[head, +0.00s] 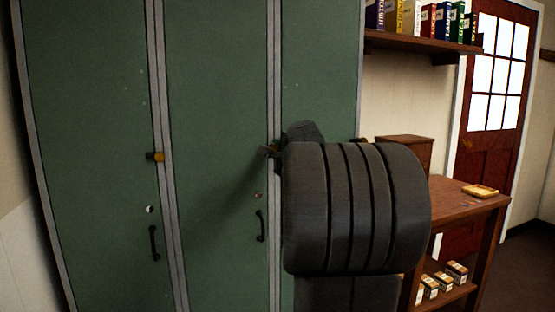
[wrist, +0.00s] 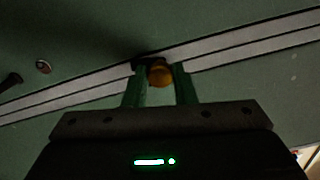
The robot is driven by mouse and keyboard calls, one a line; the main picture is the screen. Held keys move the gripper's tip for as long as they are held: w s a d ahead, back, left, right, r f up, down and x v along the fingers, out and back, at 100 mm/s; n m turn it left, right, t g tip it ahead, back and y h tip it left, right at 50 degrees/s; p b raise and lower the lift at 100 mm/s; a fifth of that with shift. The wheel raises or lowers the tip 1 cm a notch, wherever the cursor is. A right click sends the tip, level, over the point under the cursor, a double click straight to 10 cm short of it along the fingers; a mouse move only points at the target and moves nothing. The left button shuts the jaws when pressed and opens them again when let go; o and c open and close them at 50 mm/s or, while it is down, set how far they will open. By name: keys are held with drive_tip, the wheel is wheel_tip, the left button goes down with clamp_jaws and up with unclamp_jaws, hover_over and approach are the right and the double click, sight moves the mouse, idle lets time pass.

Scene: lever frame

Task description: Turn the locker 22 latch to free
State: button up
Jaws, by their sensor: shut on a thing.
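The green lockers (head: 215,90) stand side by side, and I can read no numbers on them. My gripper (head: 270,150) reaches the grey strip at the right edge of the middle door. In the wrist view, my gripper (wrist: 160,88) has its two fingers on either side of a rounded orange latch (wrist: 160,74) and is shut on it. The latch's dark mount sits against the grey strip. In the head view this latch is largely hidden by my gripper and wrist. I cannot tell which way it is turned.
Another orange latch (head: 155,157) lies across the left door's strip. Dark handles hang lower on the left door (head: 154,242) and middle door (head: 261,226). My arm covers much of the right door. A wooden desk (head: 466,199) and a bookshelf (head: 415,42) stand at the right.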

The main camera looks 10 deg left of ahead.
drive_tip(key=shift+f+n+b, duration=0.1)
drive_tip(key=shift+n+b, duration=0.7)
drive_tip(key=shift+n, duration=0.4)
drive_tip(key=o, duration=1)
drive_tip(key=b+v, duration=0.1)
drive_tip(key=v, duration=1.2)
drive_tip(key=shift+s+d, duration=0.25)
drive_tip(key=shift+s, duration=0.1)
drive_tip(key=shift+w, duration=0.1)
drive_tip(key=p+x, duration=0.1)
drive_tip(key=x, duration=1.2)
drive_tip(key=shift+w+a, duration=0.25)
drive_tip(key=shift+w, duration=0.05)
